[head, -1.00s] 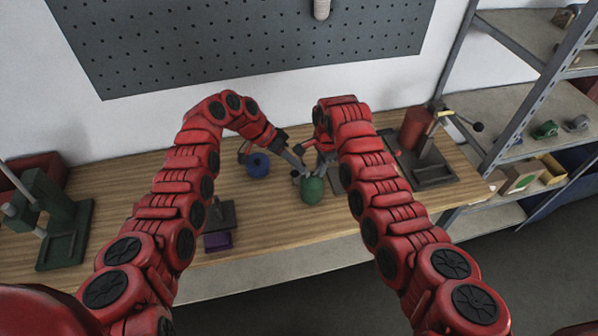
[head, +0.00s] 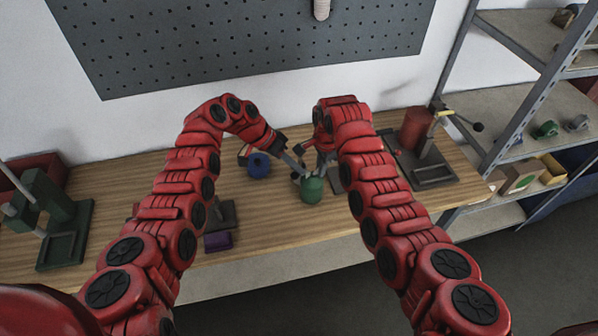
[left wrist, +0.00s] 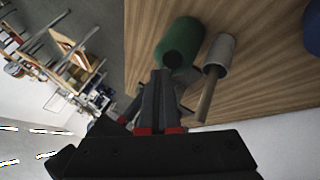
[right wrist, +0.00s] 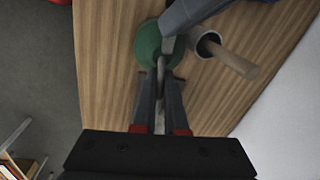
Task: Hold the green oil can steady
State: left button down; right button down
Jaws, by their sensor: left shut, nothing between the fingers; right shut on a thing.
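The green oil can (head: 312,190) stands on the wooden bench, in front of my two grippers. It also shows in the left wrist view (left wrist: 181,45) and the right wrist view (right wrist: 152,44). My right gripper (right wrist: 160,72) is shut on a thin pale part at the can, which looks like its spout. My left gripper (left wrist: 160,76) is shut and empty, its tips close beside the can. In the right wrist view a left finger crosses in front of the can; I cannot tell whether it touches.
A grey cup-like piece with a wooden handle (right wrist: 232,62) lies beside the can. A blue round object (head: 258,165) and a purple block (head: 218,241) are to the left.

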pick_arm(q)
jog(key=shift+f, duration=0.15)
dwell(0.4)
jog(key=shift+d+r, duration=0.15)
jog(key=shift+r, duration=0.95)
jog(key=r, duration=0.5)
jog(key=shift+w+d, duration=0.1)
jog(key=shift+d, duration=0.25)
pick_arm(e)
jog(key=c, duration=0.9)
grip_release()
